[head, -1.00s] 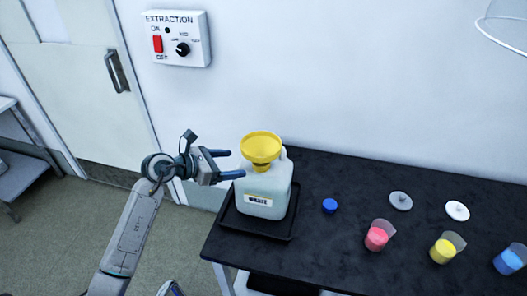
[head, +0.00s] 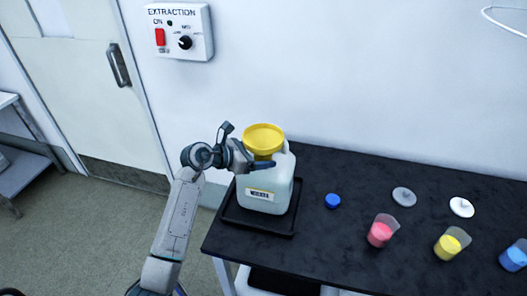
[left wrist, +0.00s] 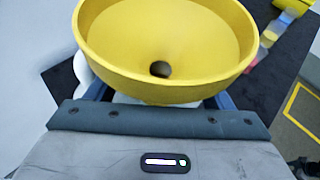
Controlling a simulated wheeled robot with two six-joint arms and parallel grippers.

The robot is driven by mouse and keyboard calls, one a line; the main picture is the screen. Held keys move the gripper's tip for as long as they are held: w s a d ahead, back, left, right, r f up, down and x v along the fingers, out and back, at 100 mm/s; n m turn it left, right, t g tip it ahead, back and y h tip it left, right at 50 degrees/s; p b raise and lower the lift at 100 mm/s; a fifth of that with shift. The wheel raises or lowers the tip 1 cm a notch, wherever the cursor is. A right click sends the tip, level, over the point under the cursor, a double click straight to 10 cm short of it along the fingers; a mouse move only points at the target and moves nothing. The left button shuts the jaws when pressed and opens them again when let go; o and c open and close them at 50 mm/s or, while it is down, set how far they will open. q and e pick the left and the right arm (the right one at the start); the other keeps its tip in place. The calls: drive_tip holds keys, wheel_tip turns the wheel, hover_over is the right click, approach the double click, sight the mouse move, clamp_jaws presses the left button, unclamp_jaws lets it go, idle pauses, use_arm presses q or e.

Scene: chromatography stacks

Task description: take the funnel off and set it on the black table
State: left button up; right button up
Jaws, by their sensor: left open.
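The yellow funnel (head: 263,137) sits upright in the mouth of a white jerrycan (head: 266,187), which stands in a black tray (head: 232,217) at the left end of the black table (head: 330,246). My left gripper (head: 262,163) is at the funnel just below its cone, with its jaws open. In the left wrist view the funnel's bowl (left wrist: 165,45) fills the upper middle and hides the fingertips. Blue finger parts show on both sides under the rim. The funnel's stem is hidden. My right gripper is in neither view.
A blue cap (head: 332,200) lies right of the tray. Farther right are a grey lid (head: 403,197), a white lid (head: 461,207) and beakers of pink (head: 380,234), yellow (head: 447,247) and blue (head: 512,260) contents. Table around the cap is bare.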

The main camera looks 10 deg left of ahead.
sight(256, 143)
use_arm(q)
drive_tip(key=shift+a, duration=0.1)
drive_tip(key=c, duration=1.1)
drive_tip(key=shift+r, duration=0.1)
drive_tip(key=shift+r+p, duration=0.35)
drive_tip(key=shift+r, duration=0.1)
wheel_tip(256, 143, up, 3)
drive_tip(key=shift+r+p, duration=0.2)
drive_tip(key=shift+p, duration=0.95)
drive_tip(key=f+v, duration=0.1)
drive_tip(key=v, duration=0.9)
drive_tip(key=a+f+v, duration=0.1)
drive_tip(key=v, duration=0.5)
drive_tip(key=shift+s+f, duration=0.3)
drive_tip(key=shift+s, duration=0.05)
